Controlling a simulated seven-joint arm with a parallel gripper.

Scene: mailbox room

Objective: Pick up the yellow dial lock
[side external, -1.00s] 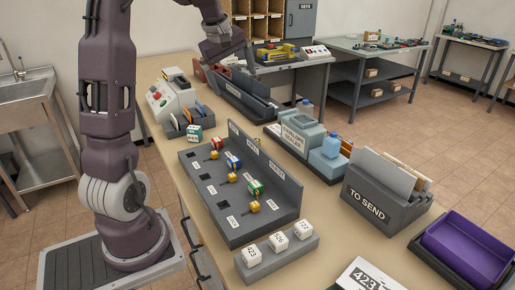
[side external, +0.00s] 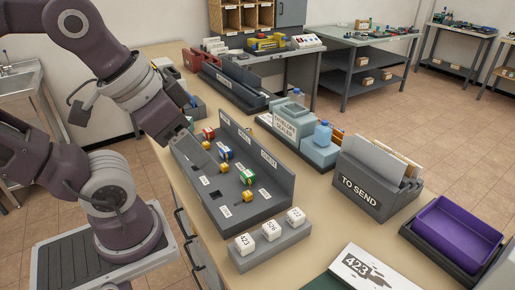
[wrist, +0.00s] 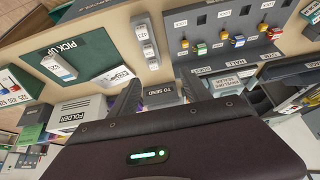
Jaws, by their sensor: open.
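Small yellow pieces sit on the grey slotted rack, each beside a coloured block. One yellow piece (side external: 247,196) is near the green block (side external: 248,178), another (side external: 224,168) near the blue block (side external: 225,153), and another (side external: 206,145) near the red block (side external: 208,133). I cannot tell which is the yellow dial lock; the pieces are too small to show a dial. They also show along the top right in the wrist view. My gripper (side external: 200,160) is over the rack's left side, apart from the pieces as far as I see. In the wrist view, its fingers (wrist: 157,95) are spread and empty.
The grey rack (side external: 277,192) has a raised back wall. A block (side external: 270,247) with white numbered cubes stands before it. The "TO SEND" holder (side external: 357,190), purple tray (side external: 462,235) and "423" card (side external: 365,272) lie to the right. Blue bottles stand behind.

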